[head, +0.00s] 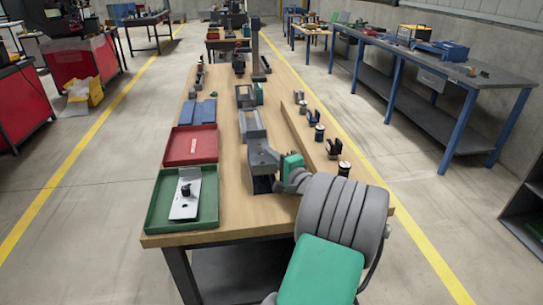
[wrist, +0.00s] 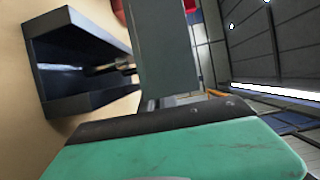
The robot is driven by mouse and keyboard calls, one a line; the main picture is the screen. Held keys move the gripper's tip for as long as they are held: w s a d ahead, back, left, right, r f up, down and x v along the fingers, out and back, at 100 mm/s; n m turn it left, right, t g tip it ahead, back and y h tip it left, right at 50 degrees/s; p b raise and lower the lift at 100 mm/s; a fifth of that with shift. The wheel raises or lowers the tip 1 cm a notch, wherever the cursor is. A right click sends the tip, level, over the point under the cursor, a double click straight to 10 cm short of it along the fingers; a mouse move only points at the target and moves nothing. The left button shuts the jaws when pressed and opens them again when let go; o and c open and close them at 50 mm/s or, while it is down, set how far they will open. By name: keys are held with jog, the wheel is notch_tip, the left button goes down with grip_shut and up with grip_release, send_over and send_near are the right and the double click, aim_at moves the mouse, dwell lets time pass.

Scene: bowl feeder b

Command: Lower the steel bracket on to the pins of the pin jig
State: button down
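A pale metal plate (head: 186,207) with a small dark block on it lies in the green tray (head: 211,215) at the table's near left. I cannot tell whether this is the steel bracket or the pin jig. My gripper (head: 276,165) is near the front of the middle row, to the right of the trays and close above a dark open box (head: 263,185). The box also shows in the wrist view (wrist: 52,88), with a thin rod-like part inside. A grey slab (wrist: 165,55) rises beside my green gripper body in the wrist view. Whether it is a finger or a held part is unclear.
A red tray (head: 190,145) and blue pieces (head: 203,112) lie beyond the green tray. Grey fixtures (head: 253,126) line the table's middle. Several small dark parts (head: 334,148) stand along the right side. Bare wood (head: 232,205) shows between the green tray and the box.

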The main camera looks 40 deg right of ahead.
jog(key=shift+f+b, duration=0.9)
jog(key=shift+f, duration=0.1)
dwell(0.5)
